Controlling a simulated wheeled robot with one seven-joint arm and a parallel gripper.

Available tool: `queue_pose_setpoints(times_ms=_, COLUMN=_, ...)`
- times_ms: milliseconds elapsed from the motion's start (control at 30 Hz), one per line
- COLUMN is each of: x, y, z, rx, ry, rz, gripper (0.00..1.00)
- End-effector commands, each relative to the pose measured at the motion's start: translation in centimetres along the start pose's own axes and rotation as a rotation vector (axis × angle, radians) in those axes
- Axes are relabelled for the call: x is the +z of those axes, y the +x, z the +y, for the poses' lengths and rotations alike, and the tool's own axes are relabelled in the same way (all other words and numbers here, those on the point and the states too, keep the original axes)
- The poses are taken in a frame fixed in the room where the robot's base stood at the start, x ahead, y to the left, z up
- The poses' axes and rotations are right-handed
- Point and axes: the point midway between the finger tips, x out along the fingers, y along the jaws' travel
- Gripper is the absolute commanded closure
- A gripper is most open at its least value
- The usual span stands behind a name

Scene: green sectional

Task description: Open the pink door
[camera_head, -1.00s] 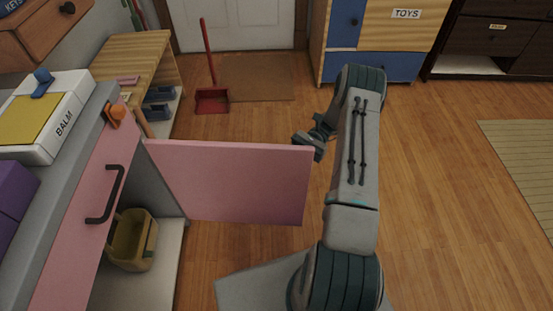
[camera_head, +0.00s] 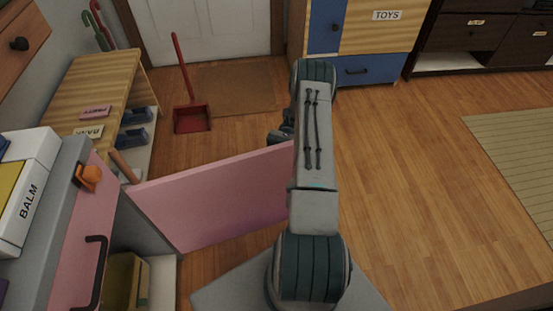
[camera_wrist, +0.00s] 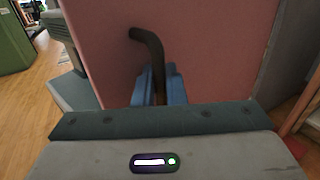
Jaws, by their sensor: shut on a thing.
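The pink door (camera_head: 215,200) stands swung out from the grey cabinet at the left, with its hinge side at the cabinet and its free edge behind my arm. In the wrist view the door (camera_wrist: 200,40) fills the middle. Its dark bent handle (camera_wrist: 148,42) runs down between the two blue fingers of my gripper (camera_wrist: 160,84), which is shut on it. In the head view my gripper is mostly hidden behind my arm and the door; only a dark part of the wrist shows.
The cabinet has a pink drawer front (camera_head: 75,240) and a yellowish bin (camera_head: 125,280) inside. A wooden bench (camera_head: 85,85), red dustpan (camera_head: 192,118) and brown doormat (camera_head: 232,88) lie beyond the door.

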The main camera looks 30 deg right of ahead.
Motion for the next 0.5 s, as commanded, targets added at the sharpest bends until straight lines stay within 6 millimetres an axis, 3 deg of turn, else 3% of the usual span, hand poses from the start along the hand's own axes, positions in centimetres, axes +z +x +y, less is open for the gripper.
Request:
queue_pose_setpoints(times_ms=233, x=0.16, y=0.18, z=-0.31, rx=0.008, ry=0.0, rz=-0.005, gripper=1.0)
queue_pose_setpoints(times_ms=267, x=0.17, y=0.18, z=-0.31, rx=0.008, ry=0.0, rz=-0.005, gripper=0.81)
queue_pose_setpoints(times_ms=300, x=0.17, y=0.16, z=-0.27, rx=0.008, ry=0.0, rz=-0.005, gripper=0.7)
queue_pose_setpoints(times_ms=500, x=0.21, y=-0.1, z=0.23, rx=0.0, ry=0.004, rz=-0.004, gripper=0.68)
